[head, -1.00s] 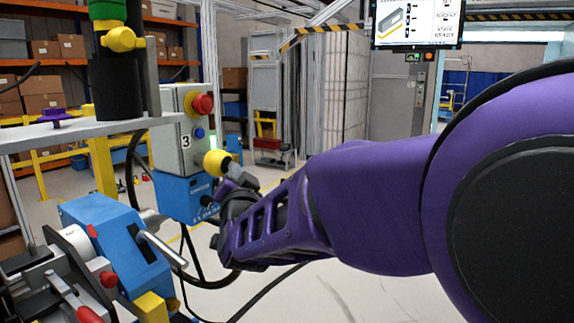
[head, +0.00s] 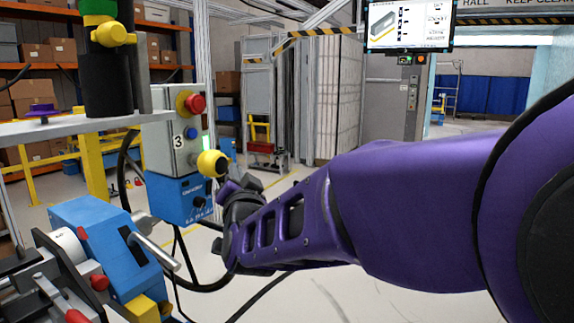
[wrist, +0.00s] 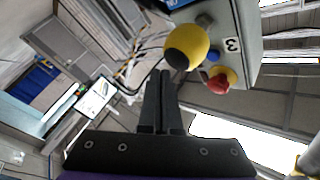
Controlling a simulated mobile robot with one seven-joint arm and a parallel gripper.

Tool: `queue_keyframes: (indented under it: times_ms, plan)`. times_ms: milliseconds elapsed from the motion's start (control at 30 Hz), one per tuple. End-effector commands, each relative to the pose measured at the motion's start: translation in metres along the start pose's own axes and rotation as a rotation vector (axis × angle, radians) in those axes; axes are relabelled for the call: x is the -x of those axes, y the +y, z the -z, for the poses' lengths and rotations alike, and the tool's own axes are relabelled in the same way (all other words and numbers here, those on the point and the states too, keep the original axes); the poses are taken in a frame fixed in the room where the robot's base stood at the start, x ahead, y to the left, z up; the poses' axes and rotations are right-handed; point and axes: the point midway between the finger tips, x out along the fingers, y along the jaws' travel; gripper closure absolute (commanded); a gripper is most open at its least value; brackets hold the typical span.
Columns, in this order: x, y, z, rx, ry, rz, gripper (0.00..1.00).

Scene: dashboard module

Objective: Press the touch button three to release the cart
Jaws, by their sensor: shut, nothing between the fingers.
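The grey control box (head: 161,135) marked "3" stands left of centre in the head view. It carries a red mushroom button (head: 196,104), a small blue button (head: 191,132) and a round yellow touch button (head: 211,163) on its side. My gripper (head: 228,187) is just below and right of the yellow button. In the wrist view my shut, empty fingers (wrist: 161,75) point up at the yellow button (wrist: 187,46), which lies just beyond the tips, slightly right. I cannot tell whether they touch. The red button (wrist: 217,86) and blue button (wrist: 212,56) show behind it.
A blue unit (head: 180,198) sits under the box, with dark cables hanging below. A blue fixture with a metal rod (head: 152,250) stands at the lower left. A grey shelf plate (head: 70,130) is at the left. Open floor lies behind my arm.

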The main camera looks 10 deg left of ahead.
Motion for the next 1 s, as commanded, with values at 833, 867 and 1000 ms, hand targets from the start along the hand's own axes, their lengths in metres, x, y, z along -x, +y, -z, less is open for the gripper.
queue_keyframes:
  times_ms: [833,867,1000]
  plan:
    - [0.033,0.021,0.025,-0.001,0.003,0.004,1.00]
    - [0.033,0.021,0.025,-0.001,0.003,0.004,1.00]
    - [0.033,0.021,0.025,-0.001,0.003,0.004,1.00]
